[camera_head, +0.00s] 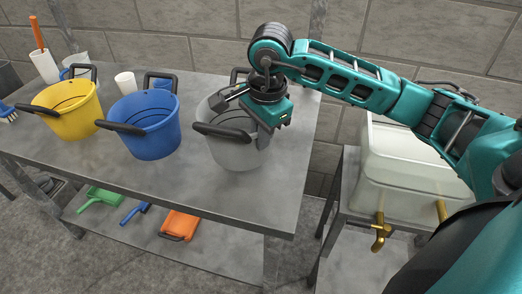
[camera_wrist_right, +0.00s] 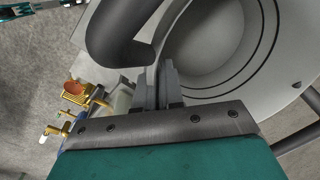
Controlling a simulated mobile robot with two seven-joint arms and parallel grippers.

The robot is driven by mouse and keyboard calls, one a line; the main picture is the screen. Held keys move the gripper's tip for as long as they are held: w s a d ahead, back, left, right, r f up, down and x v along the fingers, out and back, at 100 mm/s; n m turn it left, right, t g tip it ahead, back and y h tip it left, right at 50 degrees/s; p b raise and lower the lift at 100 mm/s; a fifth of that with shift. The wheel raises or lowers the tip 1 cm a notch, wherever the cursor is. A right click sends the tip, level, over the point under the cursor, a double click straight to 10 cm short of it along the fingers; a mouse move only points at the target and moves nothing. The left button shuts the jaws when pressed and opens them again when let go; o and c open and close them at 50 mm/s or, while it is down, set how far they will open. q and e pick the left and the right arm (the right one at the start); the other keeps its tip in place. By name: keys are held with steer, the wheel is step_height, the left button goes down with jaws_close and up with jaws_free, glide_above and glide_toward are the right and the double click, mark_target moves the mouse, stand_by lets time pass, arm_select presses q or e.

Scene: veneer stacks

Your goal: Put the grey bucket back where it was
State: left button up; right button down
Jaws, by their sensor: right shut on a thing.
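The grey bucket (camera_head: 236,150) is upright at the right end of the grey table (camera_head: 205,185), to the right of the blue bucket (camera_head: 155,135). I cannot tell whether its base touches the tabletop. My right gripper (camera_head: 232,98) is at the bucket's upper part and hides some of its rim. In the right wrist view, the right gripper's fingers (camera_wrist_right: 168,85) are closed together at the edge of the grey bucket (camera_wrist_right: 215,40), beside its dark handle (camera_wrist_right: 115,35). My left gripper is not in view.
A yellow bucket (camera_head: 68,112) stands left of the blue one. White cups (camera_head: 126,82) stand behind. A pale tank (camera_head: 410,165) with brass taps stands to the right, across a gap.

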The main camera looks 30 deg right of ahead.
step_height(320, 180, down, 4)
steer(key=shift+f, duration=0.25)
steer(key=shift+f+b, duration=0.25)
steer(key=shift+b, duration=0.1)
steer(key=c, duration=1.3)
jaws_free()
steer(key=shift+r, duration=0.1)
steer(key=shift+o, duration=0.2)
